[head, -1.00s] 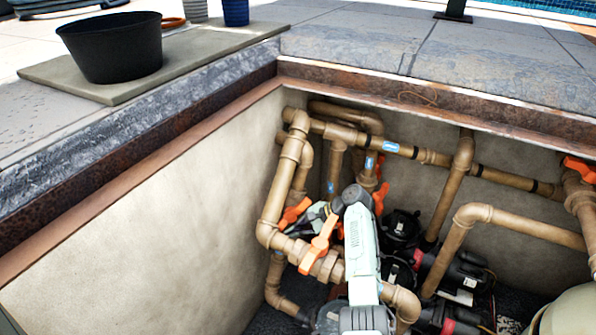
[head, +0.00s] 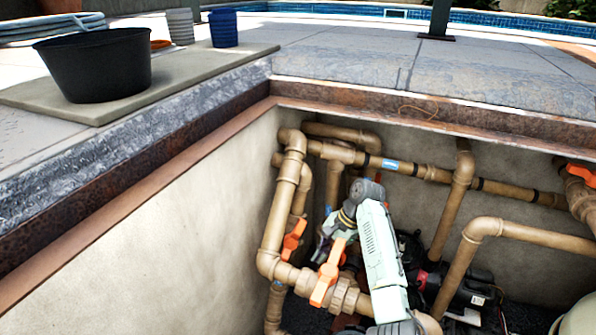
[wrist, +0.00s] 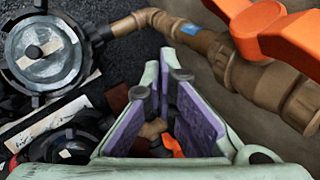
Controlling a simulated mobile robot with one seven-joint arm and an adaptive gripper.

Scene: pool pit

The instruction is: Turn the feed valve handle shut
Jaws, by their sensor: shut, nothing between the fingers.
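Several orange valve handles sit on the tan pipes in the pit; I cannot tell which is the feed valve's. One handle (head: 328,272) is on the low pipe in front of my arm, and another (head: 293,240) is on an upright pipe just left of it. My gripper (head: 330,228) is partly hidden behind my wrist, near these two handles. In the wrist view my gripper (wrist: 165,75) is shut with nothing between its purple-padded fingers. A large orange handle (wrist: 270,32) is at the upper right there, apart from the fingers. A small orange piece (wrist: 172,146) shows behind them.
Tan pipes (head: 277,205) run close around my arm. Black pumps (head: 465,284) stand on the pit floor to the right. The pit's left wall (head: 180,250) is bare. A black tub (head: 92,62) stands on the deck above.

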